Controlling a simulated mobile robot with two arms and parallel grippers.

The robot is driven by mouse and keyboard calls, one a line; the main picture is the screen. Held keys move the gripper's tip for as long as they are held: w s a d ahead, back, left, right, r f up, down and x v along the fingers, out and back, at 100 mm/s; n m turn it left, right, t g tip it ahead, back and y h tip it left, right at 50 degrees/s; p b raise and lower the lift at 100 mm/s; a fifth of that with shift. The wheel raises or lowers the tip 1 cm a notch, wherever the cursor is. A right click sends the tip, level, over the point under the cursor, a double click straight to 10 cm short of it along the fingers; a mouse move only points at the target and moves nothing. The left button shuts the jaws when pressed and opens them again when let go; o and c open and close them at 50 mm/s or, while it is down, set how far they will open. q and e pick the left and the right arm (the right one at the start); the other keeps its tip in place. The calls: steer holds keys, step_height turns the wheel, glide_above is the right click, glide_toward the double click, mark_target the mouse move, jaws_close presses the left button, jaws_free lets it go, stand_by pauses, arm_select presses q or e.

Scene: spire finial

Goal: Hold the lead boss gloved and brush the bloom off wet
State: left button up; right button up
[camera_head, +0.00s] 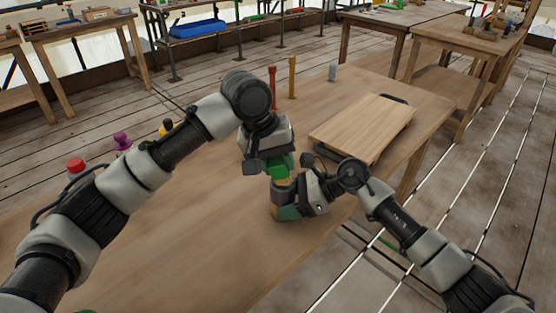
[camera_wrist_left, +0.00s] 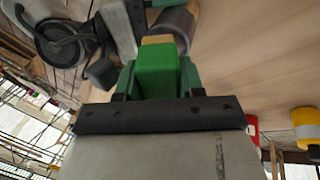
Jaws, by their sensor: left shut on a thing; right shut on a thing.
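My left gripper (camera_head: 278,168) is above the table, shut on a bright green block with a tan end (camera_wrist_left: 157,75), likely the brush. The block sits between green fingertips in the left wrist view. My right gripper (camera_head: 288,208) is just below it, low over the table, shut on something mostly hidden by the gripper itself. A dull grey rounded piece (camera_wrist_left: 173,26) shows beside the tan end in the left wrist view; it may be the lead boss, but I cannot tell for sure. I cannot tell whether the tan end touches it. No glove is clearly visible.
A wooden board (camera_head: 363,130) lies on the table's right. A red stick (camera_head: 272,82), an orange stick (camera_head: 292,76) and a small grey cylinder (camera_head: 332,72) stand at the far edge. Red-topped (camera_head: 75,165) and purple (camera_head: 122,140) items stand at left. The table's front left is bare.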

arm_select(q)
steer(key=shift+f, duration=0.55)
stand_by(0.4)
steer(key=shift+w, duration=0.15)
steer(key=shift+w, duration=0.35)
steer(key=shift+s+f, duration=0.1)
steer(key=shift+s, duration=1)
steer(key=shift+w, duration=0.15)
steer(key=shift+w, duration=0.95)
steer(key=shift+s, duration=1.1)
steer(key=shift+w, duration=1.15)
steer(key=shift+s, duration=0.1)
